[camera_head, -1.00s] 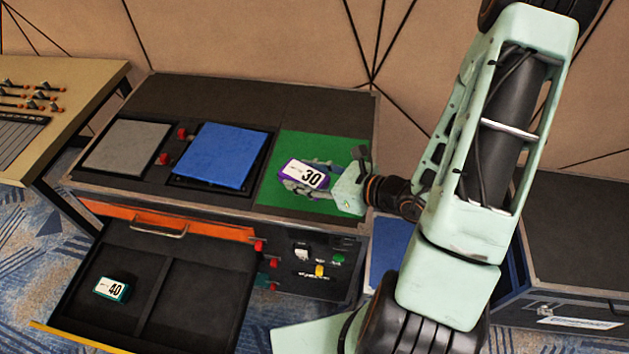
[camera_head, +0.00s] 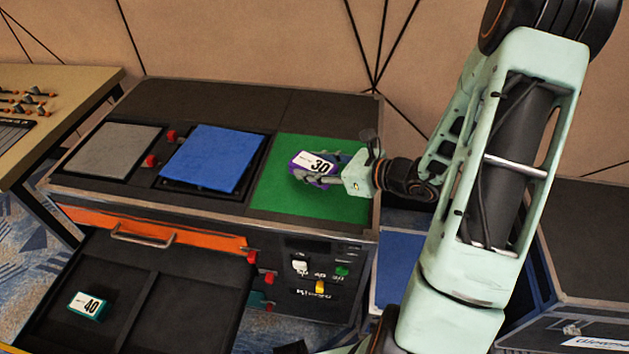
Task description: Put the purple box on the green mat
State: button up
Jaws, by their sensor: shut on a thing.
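The purple box (camera_head: 313,163) has a white label reading 30 on top. It shows over the green mat (camera_head: 316,204), at the right end of the black case top. My gripper (camera_head: 318,173) reaches in from the right and is shut on the purple box. The fingers are partly hidden by the box. I cannot tell whether the box touches the mat or is held just above it.
A blue mat (camera_head: 212,157) and a grey mat (camera_head: 115,150) lie to the left. Red knobs (camera_head: 170,136) stand between them. An open drawer (camera_head: 190,300) below holds a teal box (camera_head: 87,305) labelled 40. A black case (camera_head: 590,240) stands at the right.

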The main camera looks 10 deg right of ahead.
jog(key=shift+w+d+f, duration=0.15)
jog(key=shift+w+f, duration=0.2)
jog(key=shift+f, duration=0.1)
jog(key=shift+w+d+f+b, duration=0.1)
jog(key=shift+w+f+b, duration=0.1)
jog(key=shift+f+b, duration=1.4)
jog(key=shift+f, duration=0.15)
jog(key=shift+f, duration=0.15)
jog(key=o, duration=1.3)
